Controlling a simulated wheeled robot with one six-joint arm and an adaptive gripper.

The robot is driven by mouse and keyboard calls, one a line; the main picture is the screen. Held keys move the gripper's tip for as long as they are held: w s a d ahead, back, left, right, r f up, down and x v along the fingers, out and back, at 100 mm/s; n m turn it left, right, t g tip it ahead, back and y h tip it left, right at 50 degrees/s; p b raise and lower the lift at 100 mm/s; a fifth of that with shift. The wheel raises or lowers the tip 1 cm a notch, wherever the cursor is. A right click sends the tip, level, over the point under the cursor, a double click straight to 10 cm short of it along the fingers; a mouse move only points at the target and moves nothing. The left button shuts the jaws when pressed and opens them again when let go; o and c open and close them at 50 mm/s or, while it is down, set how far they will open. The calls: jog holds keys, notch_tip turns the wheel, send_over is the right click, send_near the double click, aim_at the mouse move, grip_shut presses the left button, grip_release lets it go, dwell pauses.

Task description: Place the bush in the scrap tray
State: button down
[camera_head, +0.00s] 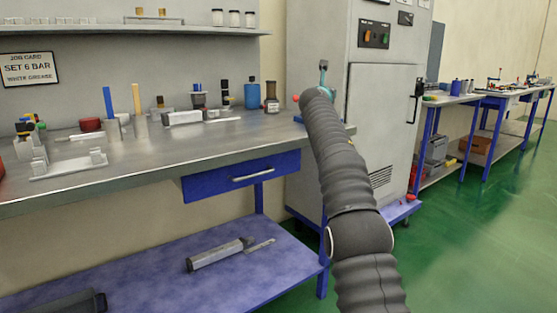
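My arm reaches up from the lower right, and its far end stands in front of the grey cabinet, at the right end of the bench. The small dark and teal end there looks like my gripper (323,77). It is too small and partly hidden by the arm, so I cannot tell whether it is open or holds anything. I cannot pick out the bush for certain among the small parts on the bench. I also cannot identify a scrap tray for certain.
The metal bench (235,148) holds a pale fixture (68,166), upright blue and tan sticks, a blue bottle (251,94) and a brown jar (271,98). A blue drawer (240,177) is shut. The cabinet (380,120) stands right. Green floor (480,240) is clear.

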jog(key=shift+w+d+f, duration=0.15)
jog(key=shift+w+f, duration=0.05)
jog(key=shift+f, duration=0.25)
jog(key=shift+s+a+f, duration=0.25)
jog(key=shift+s+f, duration=0.45)
jog(key=shift+f, duration=0.15)
jog(key=s+f+m+g+h, duration=0.2)
jog(key=s+f, duration=0.9)
jog(key=f, duration=0.8)
jog(key=s+f+m+g+h, duration=0.2)
jog(key=s+f, duration=1)
jog(key=f, duration=0.7)
jog(key=s+f+m+g+h, duration=0.2)
jog(key=s+f+h, duration=0.2)
jog(key=s+f, duration=0.7)
notch_tip(320, 180, down, 8)
jog(key=shift+s+r+m+h, duration=0.1)
jog(key=shift+s+m+h, duration=0.2)
jog(key=shift+s, duration=0.05)
jog(key=shift+d, duration=0.15)
